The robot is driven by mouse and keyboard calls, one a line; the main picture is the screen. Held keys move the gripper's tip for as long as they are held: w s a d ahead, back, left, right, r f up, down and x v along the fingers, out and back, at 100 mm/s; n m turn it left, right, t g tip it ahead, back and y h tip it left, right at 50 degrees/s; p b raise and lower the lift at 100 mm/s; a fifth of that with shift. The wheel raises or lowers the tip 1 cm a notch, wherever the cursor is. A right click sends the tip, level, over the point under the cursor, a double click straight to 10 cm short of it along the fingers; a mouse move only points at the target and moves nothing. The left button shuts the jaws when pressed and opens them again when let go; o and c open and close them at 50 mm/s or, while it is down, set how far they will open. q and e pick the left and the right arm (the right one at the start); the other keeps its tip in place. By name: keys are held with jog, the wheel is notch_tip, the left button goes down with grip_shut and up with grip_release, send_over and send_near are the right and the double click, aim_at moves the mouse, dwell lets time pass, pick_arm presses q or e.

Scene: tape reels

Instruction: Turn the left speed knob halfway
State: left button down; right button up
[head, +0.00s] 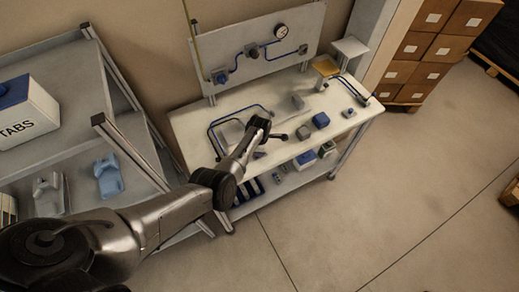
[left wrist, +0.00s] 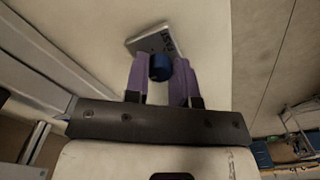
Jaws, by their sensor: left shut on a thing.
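In the left wrist view, a blue round knob (left wrist: 159,67) stands on a small grey plate (left wrist: 148,40) with dark markings. My left gripper (left wrist: 158,72) has purple fingers, one on each side of the knob, and is shut on it. The fingers hide the knob's sides, and I see no pointer or mark showing its angle. In the head view, my left arm reaches from the lower left over the white workbench (head: 185,122). Its wrist hides much of the area around the gripper there. My right gripper is in neither view.
Shelving (head: 120,135) stands at left. Cardboard boxes (head: 423,45) are stacked at right; the floor in front is clear.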

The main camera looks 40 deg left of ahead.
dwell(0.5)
pick_arm(q)
jog(key=c, duration=0.9)
grip_release()
jog(key=shift+c, duration=0.2)
jog(key=shift+r, duration=0.3)
notch_tip(320, 180, up, 13)
jog(key=p, duration=0.2)
jog(key=shift+r, duration=0.1)
